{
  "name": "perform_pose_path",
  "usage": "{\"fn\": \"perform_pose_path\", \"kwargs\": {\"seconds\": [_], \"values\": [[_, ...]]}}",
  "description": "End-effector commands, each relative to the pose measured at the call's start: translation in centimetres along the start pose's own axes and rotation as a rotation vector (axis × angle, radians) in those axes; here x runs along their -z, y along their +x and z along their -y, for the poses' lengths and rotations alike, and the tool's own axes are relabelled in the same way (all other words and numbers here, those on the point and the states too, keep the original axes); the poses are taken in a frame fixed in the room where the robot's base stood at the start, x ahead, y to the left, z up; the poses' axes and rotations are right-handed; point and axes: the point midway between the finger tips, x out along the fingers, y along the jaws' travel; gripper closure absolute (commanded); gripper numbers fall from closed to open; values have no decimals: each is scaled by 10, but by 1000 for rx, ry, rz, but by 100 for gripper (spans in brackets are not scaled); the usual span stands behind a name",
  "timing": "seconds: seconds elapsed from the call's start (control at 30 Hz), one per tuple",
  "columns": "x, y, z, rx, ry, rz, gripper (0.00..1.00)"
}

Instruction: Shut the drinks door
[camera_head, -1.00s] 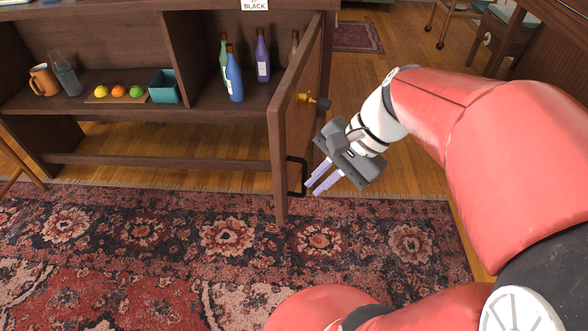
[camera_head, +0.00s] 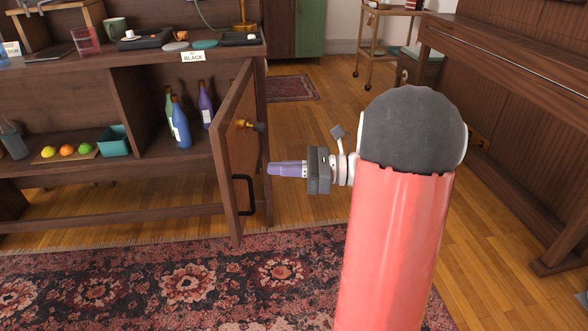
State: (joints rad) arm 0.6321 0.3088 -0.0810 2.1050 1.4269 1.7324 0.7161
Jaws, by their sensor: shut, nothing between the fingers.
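The drinks door (camera_head: 236,145) is a brown wooden panel hinged at the right side of the cabinet. It stands open, swung out toward me. A black bar handle (camera_head: 249,195) sits low on its right-facing side, with a brass and black knob (camera_head: 250,125) higher up. Several bottles, including a blue bottle (camera_head: 180,124), stand in the open compartment behind it. My gripper (camera_head: 270,169) is shut and empty, to the right of the door. Its lilac fingers point left toward the panel, above the handle and below the knob. A gap shows between the fingertips and the door.
A patterned rug (camera_head: 200,285) covers the floor in front. A piano (camera_head: 505,90) stands at right.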

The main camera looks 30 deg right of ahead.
Motion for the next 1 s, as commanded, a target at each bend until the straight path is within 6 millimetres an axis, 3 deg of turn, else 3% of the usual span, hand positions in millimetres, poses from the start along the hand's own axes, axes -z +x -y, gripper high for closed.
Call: {"fn": "perform_pose_path", "kwargs": {"seconds": [0.2, 0.4, 1.0], "values": [[0, 48, -1, -4, -1, 0, 100], [0, 74, -1, -3, -1, -1, 100], [0, 85, 0, 1, -2, -2, 100]]}}
